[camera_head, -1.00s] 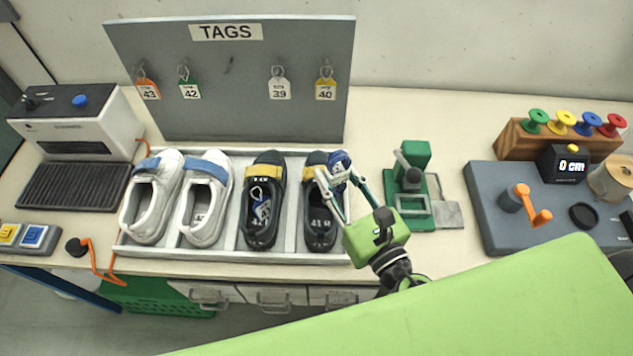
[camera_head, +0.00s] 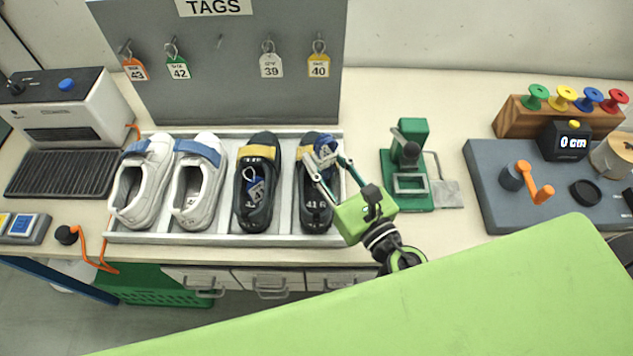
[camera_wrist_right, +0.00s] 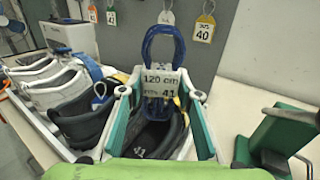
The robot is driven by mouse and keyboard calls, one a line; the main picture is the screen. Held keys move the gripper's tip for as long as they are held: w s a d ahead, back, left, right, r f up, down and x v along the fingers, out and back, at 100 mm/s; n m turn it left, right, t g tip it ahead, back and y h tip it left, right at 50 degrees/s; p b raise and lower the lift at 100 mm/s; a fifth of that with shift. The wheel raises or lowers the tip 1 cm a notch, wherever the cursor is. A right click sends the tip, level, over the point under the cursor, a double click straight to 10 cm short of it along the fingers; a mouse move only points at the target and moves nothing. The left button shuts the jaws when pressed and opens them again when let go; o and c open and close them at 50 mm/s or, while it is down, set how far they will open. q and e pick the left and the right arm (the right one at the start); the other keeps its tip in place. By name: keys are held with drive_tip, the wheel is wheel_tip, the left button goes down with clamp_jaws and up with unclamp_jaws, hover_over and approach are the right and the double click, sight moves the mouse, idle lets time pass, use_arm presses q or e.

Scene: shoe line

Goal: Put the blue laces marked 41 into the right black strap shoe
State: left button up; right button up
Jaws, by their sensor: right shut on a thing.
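The blue laces (camera_head: 325,151), a bundle with a grey tag, are held between the fingers of my right gripper (camera_head: 325,164). In the right wrist view the laces (camera_wrist_right: 163,46) stand up as a loop and the tag reads 120 cm and 41. The right black strap shoe (camera_head: 315,213), with a yellow strap and 41 on its insole, is in the rightmost tray slot. The laces overlap its strap area in the head view. The right wrist view shows the shoe (camera_wrist_right: 150,142) below and behind the tag; the exact height gap is unclear. My left gripper is out of view.
Two white shoes (camera_head: 140,205) fill the tray's (camera_head: 225,239) left side. A green press-like device (camera_head: 408,165) stands right of the tray. The tag board (camera_head: 220,80) rises behind.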

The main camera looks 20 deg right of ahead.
drive_tip(key=o, duration=1)
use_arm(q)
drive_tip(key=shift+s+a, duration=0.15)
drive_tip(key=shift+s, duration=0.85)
use_arm(e)
drive_tip(key=shift+s+d, duration=0.1)
drive_tip(key=shift+s, duration=0.25)
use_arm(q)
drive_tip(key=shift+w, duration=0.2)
use_arm(e)
drive_tip(key=v, duration=1.1)
drive_tip(key=shift+s, duration=0.15)
